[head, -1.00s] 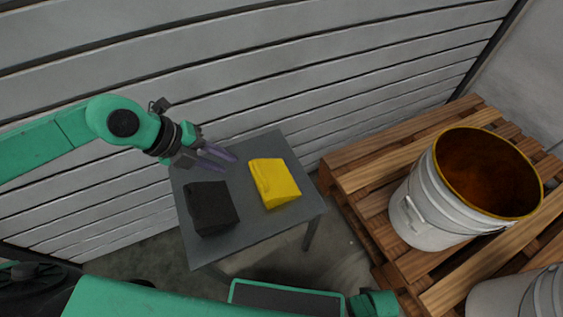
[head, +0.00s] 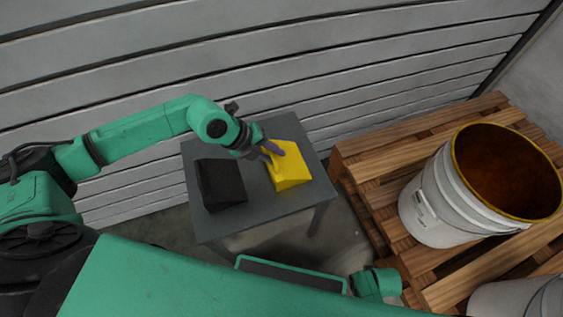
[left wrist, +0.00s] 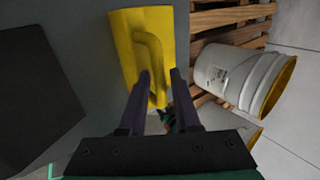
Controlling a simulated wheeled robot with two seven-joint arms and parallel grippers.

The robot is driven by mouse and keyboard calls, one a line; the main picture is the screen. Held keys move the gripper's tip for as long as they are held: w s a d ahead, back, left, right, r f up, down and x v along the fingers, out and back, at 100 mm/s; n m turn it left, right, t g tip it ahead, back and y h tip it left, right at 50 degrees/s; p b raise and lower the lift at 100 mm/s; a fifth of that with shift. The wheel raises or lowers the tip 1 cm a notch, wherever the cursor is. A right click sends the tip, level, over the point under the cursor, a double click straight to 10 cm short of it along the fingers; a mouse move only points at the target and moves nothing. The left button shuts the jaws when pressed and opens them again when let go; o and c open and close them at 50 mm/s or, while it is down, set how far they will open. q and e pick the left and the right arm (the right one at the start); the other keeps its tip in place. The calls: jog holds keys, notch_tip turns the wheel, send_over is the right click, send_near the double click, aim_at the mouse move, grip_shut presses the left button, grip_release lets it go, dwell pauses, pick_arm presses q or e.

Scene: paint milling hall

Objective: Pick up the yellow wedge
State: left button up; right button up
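The yellow wedge (head: 290,169) lies on the small grey table (head: 250,218), right of a black wedge-shaped block (head: 221,184). In the left wrist view the yellow wedge (left wrist: 132,28) has a raised handle on its face. My left gripper (head: 273,155) is over the wedge's left side. In the left wrist view its two fingers (left wrist: 158,95) are apart, with the lower part of the handle between them. Whether the fingers touch the handle I cannot tell. My right gripper does not show.
A wooden pallet (head: 400,143) stands right of the table, bearing a white bucket (head: 432,215) with a brown inside. A second bucket (head: 515,300) is partly cut off at the lower right. A slatted grey wall (head: 330,60) rises close behind the table.

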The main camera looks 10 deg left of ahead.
pick_arm(q)
grip_shut()
jog(key=shift+r, duration=0.1)
dwell(1.2)
